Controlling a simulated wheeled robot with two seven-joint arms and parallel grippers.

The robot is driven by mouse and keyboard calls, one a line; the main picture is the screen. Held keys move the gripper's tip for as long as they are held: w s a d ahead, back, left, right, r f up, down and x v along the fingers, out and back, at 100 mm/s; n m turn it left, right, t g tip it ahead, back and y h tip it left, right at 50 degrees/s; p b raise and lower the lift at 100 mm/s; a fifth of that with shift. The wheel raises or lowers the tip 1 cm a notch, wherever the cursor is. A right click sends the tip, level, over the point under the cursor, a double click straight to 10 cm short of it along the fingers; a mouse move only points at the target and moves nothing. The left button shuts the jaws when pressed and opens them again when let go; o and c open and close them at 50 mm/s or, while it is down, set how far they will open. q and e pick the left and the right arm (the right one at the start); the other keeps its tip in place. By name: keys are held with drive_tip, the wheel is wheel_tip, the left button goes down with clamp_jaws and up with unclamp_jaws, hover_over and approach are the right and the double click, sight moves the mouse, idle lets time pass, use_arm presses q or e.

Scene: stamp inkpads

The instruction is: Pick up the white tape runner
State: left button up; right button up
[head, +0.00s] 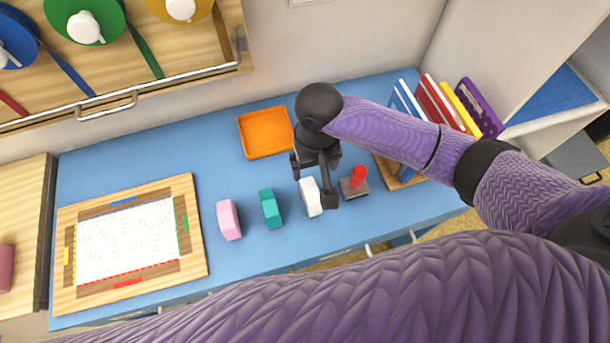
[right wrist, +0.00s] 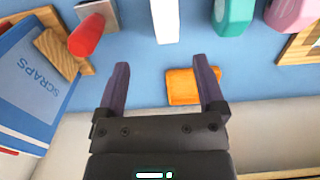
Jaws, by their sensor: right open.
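The white tape runner (head: 311,198) stands on the blue table, just in front of my right gripper in the head view. In the right wrist view the white tape runner (right wrist: 165,20) is at the top, ahead of the fingertips and roughly between their lines. My right gripper (head: 314,188) is open and empty, its fingers pointing down toward the runner; in the right wrist view the gripper (right wrist: 163,65) shows its two fingers spread apart. It does not hold the runner. My left gripper is not in view.
A red-handled stamp (head: 358,178) stands close right of the runner. A teal block (head: 270,209) and a pink block (head: 228,220) stand to its left. An orange tray (head: 265,133) lies behind. A wooden board (head: 192,240) lies left; books (head: 437,104) stand right.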

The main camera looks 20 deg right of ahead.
sight(311, 189)
drive_tip(key=f+b, duration=0.1)
drive_tip(key=f, duration=0.1)
drive_tip(key=f+b, duration=0.1)
drive_tip(key=f, duration=0.2)
drive_tip(key=f+b, duration=0.1)
drive_tip(key=f, duration=0.2)
drive_tip(key=shift+s+a+f+b, duration=0.15)
drive_tip(key=shift+s+a+b, duration=0.15)
drive_tip(key=shift+a, duration=0.1)
drive_tip(key=shift+f, duration=0.3)
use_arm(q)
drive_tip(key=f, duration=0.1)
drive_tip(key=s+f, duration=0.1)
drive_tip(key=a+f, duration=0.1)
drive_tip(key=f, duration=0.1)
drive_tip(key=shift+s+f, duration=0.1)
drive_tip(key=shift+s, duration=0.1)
use_arm(e)
drive_tip(key=shift+r, duration=0.1)
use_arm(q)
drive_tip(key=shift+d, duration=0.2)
use_arm(e)
clamp_jaws()
